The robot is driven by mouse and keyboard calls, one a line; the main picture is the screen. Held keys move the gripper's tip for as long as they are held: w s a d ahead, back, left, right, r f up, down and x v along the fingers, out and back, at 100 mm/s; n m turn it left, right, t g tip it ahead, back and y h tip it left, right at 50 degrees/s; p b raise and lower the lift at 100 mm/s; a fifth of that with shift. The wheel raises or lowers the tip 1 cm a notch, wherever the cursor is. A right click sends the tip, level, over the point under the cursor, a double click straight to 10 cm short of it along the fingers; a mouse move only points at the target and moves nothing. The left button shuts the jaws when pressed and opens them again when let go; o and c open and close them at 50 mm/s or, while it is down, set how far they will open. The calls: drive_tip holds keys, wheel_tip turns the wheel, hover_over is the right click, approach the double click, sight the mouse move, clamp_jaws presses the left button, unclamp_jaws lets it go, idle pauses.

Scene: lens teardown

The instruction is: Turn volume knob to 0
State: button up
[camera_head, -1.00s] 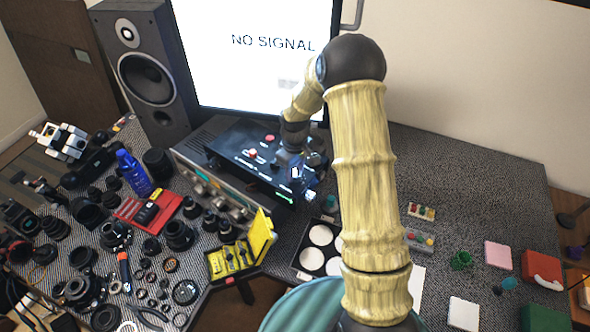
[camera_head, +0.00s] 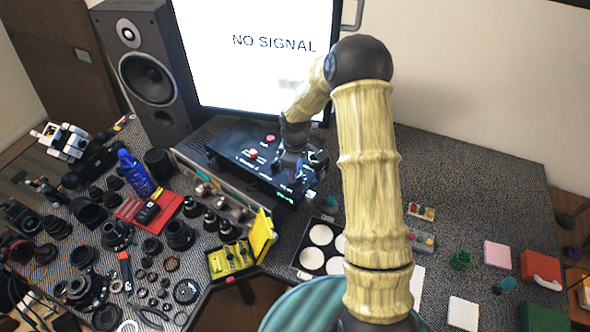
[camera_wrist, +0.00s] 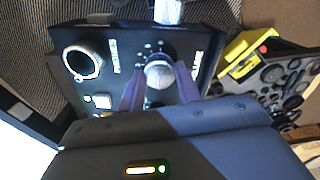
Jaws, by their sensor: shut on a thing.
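In the wrist view a silver round knob (camera_wrist: 159,73) sits on the dark front panel, with a ring of pale dots around its base. My gripper (camera_wrist: 161,88) has its two purple-grey fingers on either side of this knob and is shut on it. The dark device (camera_head: 238,150) with red buttons on its top stands below the monitor in the head view. My gripper (camera_head: 292,172) is at its front right edge, and the arm hides the knob there. Panel lettering beside the knob is too blurred to read surely, and I cannot tell the knob's setting.
A second silver ringed knob (camera_wrist: 82,62) and a small lit white button (camera_wrist: 102,101) are on the same panel. A yellow open case (camera_head: 262,234) stands in front, with a black tray of white discs (camera_head: 320,235) nearby. Lens parts crowd the left of the table.

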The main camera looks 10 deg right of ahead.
drive_tip(key=o, duration=1)
drive_tip(key=shift+d, duration=0.1)
drive_tip(key=shift+r, duration=0.1)
wheel_tip(320, 180, up, 17)
drive_tip(key=b, duration=0.3)
drive_tip(key=shift+r, duration=0.1)
drive_tip(key=s+f+m+t, duration=0.1)
drive_tip(key=s+m, duration=0.4)
drive_tip(key=s, duration=0.5)
drive_tip(key=s+f+m+t, duration=0.1)
drive_tip(key=s+f+m, duration=0.2)
drive_tip(key=s+m, duration=0.3)
drive_tip(key=s, duration=0.5)
drive_tip(key=shift+f+t, duration=0.3)
drive_tip(key=shift+f, duration=0.05)
drive_tip(key=shift+s+d, duration=0.1)
